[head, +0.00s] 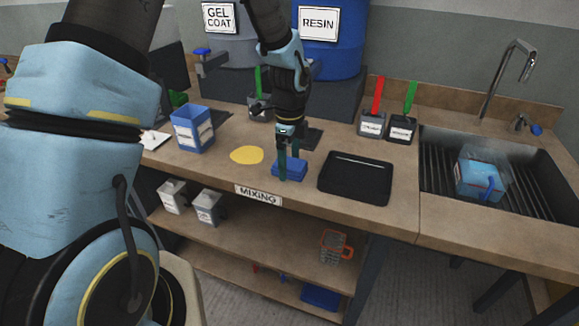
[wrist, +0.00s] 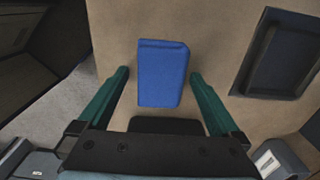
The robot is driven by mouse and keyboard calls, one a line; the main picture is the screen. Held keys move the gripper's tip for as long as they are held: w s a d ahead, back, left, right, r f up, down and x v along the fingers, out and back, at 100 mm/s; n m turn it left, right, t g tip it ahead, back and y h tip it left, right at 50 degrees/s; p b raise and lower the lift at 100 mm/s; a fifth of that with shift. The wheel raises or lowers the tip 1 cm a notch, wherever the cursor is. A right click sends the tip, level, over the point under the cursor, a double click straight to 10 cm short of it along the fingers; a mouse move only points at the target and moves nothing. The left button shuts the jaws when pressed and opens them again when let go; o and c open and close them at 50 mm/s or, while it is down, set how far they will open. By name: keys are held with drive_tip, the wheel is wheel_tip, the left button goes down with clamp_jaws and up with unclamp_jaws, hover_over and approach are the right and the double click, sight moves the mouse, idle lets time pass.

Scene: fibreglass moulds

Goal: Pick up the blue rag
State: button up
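The blue rag (head: 292,171) is a folded blue block lying on the wooden bench top, just behind the front edge with the MIXING label. In the wrist view the rag (wrist: 163,74) lies ahead, between the lines of the two fingers. My gripper (head: 289,172) is over the rag, pointing down, with its fingers apart. In the wrist view my gripper (wrist: 158,82) is open, one green finger on each side of the rag with a gap on both sides. Nothing is held. I cannot tell exactly how high the fingertips are above the bench.
A black tray (head: 355,178) sits right of the rag. A yellow round patch (head: 247,155) and a blue box (head: 192,129) are to the left. Grey pots (head: 371,124) with brushes stand behind the tray. A sink (head: 510,190) with a blue container is at the right.

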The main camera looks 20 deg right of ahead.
sight(290, 162)
drive_tip(key=c, duration=1.2)
drive_tip(key=shift+r, duration=0.1)
drive_tip(key=shift+c, duration=0.2)
wheel_tip(290, 162, up, 10)
drive_tip(key=b, duration=0.2)
drive_tip(key=o, duration=0.8)
drive_tip(key=c, duration=0.7)
